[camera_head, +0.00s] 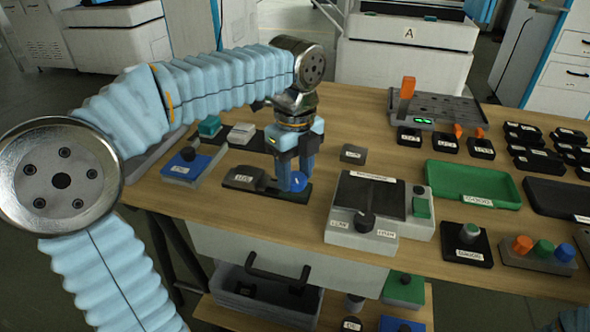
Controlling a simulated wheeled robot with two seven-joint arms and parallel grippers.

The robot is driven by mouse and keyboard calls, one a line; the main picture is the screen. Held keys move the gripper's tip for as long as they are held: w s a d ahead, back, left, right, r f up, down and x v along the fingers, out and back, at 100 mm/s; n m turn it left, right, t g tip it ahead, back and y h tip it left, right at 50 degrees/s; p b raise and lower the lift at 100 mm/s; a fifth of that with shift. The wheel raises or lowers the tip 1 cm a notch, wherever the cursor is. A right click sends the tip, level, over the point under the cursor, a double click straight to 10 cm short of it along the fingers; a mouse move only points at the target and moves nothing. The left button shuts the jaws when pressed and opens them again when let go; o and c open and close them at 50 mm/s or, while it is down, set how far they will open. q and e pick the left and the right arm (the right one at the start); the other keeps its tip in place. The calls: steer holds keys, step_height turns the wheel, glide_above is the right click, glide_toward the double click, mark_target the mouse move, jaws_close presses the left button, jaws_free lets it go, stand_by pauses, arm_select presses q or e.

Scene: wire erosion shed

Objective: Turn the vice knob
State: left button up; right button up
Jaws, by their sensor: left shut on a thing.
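A low dark vice (243,178) with a small white label lies on the wooden table, left of the middle. A blue knob (298,182) is at its right end. My left gripper (294,184) points down over that end, its fingers shut on the blue knob. The fingers hide part of the knob and of the vice. My right gripper is not in view.
A grey box with a black dial (364,222) stands just right of the vice. A small block (353,154) lies behind it. A blue-topped box (189,168) is to the left. A green tray (472,181) and several black blocks fill the right side.

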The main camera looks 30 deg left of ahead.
mark_target(296, 177)
arm_select(q)
steer(key=o, duration=1.1)
steer(key=shift+c, duration=0.2)
steer(key=shift+r, duration=0.1)
step_height(296, 177, up, 14)
steer(key=shift+f, duration=0.2)
